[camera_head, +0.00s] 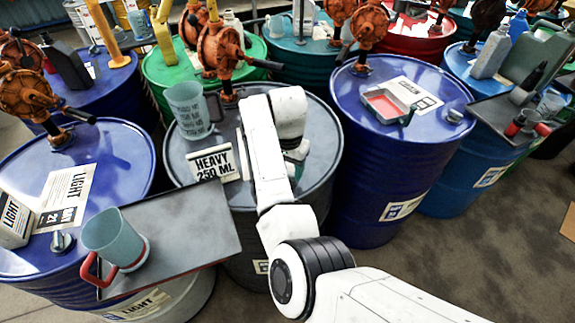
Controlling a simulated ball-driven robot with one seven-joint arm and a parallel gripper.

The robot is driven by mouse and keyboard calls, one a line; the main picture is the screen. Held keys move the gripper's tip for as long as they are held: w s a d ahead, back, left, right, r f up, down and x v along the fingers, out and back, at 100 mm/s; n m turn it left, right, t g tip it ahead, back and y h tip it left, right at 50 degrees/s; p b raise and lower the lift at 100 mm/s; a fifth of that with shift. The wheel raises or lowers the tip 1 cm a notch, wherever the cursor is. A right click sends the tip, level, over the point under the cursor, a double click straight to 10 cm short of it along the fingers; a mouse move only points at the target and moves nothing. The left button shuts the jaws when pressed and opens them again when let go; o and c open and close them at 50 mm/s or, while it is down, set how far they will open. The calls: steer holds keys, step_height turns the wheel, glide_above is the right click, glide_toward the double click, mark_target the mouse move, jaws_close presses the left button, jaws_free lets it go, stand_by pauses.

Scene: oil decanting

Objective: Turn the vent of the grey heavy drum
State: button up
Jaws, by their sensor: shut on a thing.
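The grey heavy drum (325,150) stands in the middle, with a "HEAVY 250 ML" sign (213,165) on its lid. My white arm reaches over the lid from the lower right. My gripper (294,168) is low over the right front part of the lid, mostly hidden behind my own arm links. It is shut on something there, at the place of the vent. The vent itself is hidden by my gripper and arm, so its turn cannot be seen.
A clear measuring jug (190,108) and an orange pump (220,50) stand on the grey drum. A dark tray (190,225) with a red-handled jug (115,240) sits at front left. Blue drums (395,165) crowd both sides.

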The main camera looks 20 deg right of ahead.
steer(key=m, duration=0.7)
steer(key=shift+s+p, duration=0.1)
steer(key=shift+p, duration=0.3)
stand_by(0.3)
steer(key=o, duration=1)
steer(key=shift+o, duration=0.2)
steer(key=shift+r, duration=0.15)
step_height(320, 180, up, 11)
steer(key=b, duration=0.1)
steer(key=shift+f+b, duration=0.2)
steer(key=shift+b, duration=0.15)
